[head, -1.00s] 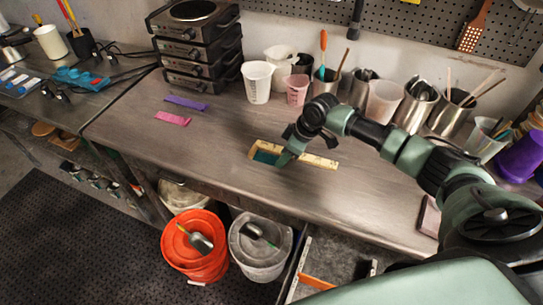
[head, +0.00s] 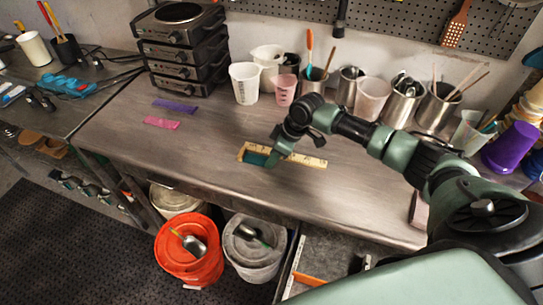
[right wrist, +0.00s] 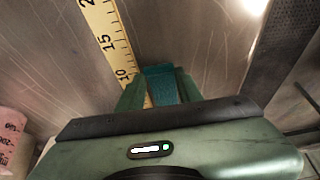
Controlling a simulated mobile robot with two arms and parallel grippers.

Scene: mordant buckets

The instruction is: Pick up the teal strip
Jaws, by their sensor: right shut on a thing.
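The teal strip (head: 256,159) lies by the yellow ruler (head: 312,161) on the metal worktop. My right gripper (head: 271,162) is over it, fingers pointing down. In the right wrist view the teal strip (right wrist: 162,84) sits between the fingers of the right gripper (right wrist: 160,92), which is shut on it. The ruler (right wrist: 110,38) runs along the strip's left side there. I cannot tell whether the strip is clear of the worktop. Part of the strip is hidden by the fingers. My left gripper is not in view.
A pink strip (head: 161,123) and a purple strip (head: 175,106) lie to the left on the worktop. Cups and metal pots, such as a white beaker (head: 244,83), line the back. Stacked hotplates (head: 181,54) stand back left. The front middle of the worktop is clear.

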